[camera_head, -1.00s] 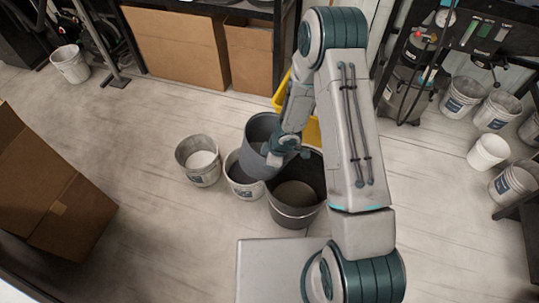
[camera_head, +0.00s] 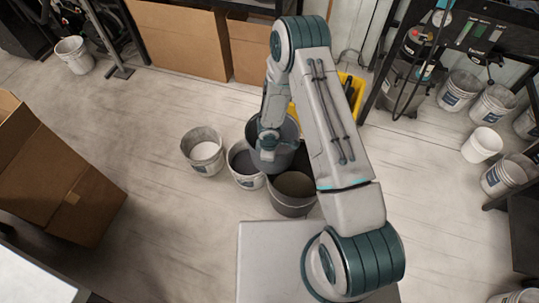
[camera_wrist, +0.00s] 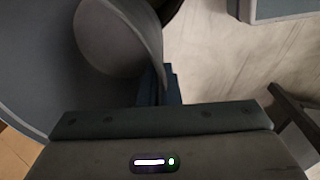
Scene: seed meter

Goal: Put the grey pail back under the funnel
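The grey pail (camera_head: 287,158) is at the middle of the head view, overlapping the containers behind and beside it in the picture. My gripper (camera_head: 267,150) is at the pail, partly hiding it. In the wrist view, the fingers (camera_wrist: 160,84) are close together against a grey curved wall (camera_wrist: 35,60) and look shut on the pail's edge. The gap between the pail and the floor cannot be told. I cannot make out a funnel in either view.
A yellow container (camera_head: 356,88) is behind my arm. Cardboard boxes (camera_head: 85,205) stand left. Several buckets stand right. Floor at centre left is clear.

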